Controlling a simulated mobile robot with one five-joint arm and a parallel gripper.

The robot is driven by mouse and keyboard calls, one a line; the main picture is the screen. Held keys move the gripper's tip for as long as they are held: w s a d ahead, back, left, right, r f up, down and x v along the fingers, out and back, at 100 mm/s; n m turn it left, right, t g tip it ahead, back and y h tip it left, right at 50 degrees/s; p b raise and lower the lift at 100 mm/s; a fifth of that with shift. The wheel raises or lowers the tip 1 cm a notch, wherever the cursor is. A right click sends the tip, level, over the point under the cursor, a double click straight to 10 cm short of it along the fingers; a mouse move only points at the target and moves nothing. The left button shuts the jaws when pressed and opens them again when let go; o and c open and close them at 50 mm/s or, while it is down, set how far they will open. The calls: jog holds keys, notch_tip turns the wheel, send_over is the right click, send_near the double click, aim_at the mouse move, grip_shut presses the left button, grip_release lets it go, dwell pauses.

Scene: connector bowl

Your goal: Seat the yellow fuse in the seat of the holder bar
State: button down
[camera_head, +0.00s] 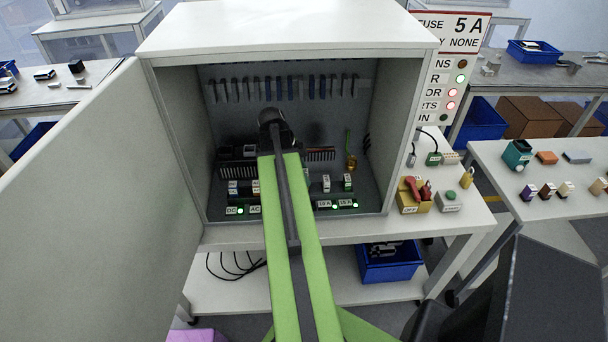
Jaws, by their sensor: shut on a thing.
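My arm (292,230) reaches into the open cabinet and ends in a dark round wrist part (275,127). The jaws, and whatever they hold, are hidden behind the arm. A dark holder bar (330,204) seems to run along the cabinet floor. Small blocks stand on it to the left (233,187) and right (326,183) of my arm. Its middle is hidden by the arm, and I cannot make out the empty seat. No yellow fuse can be clearly picked out.
The cabinet door (95,200) stands open at left. The cabinet wall (405,140) bounds the right side. A green-handled brass item (351,162) stands inside at right. A yellow lockout box (412,196) and padlock (467,177) are outside. Several small parts lie on the right table (500,160).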

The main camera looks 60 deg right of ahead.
jog(key=shift+f+b, duration=1.8)
jog(key=c, duration=0.9)
grip_release()
jog(key=shift+o, duration=0.2)
jog(key=p+v, duration=1.6)
jog(key=v, duration=0.1)
jog(key=shift+r, duration=0.3)
jog(key=shift+s+f, duration=0.1)
jog(key=shift+s, duration=0.05)
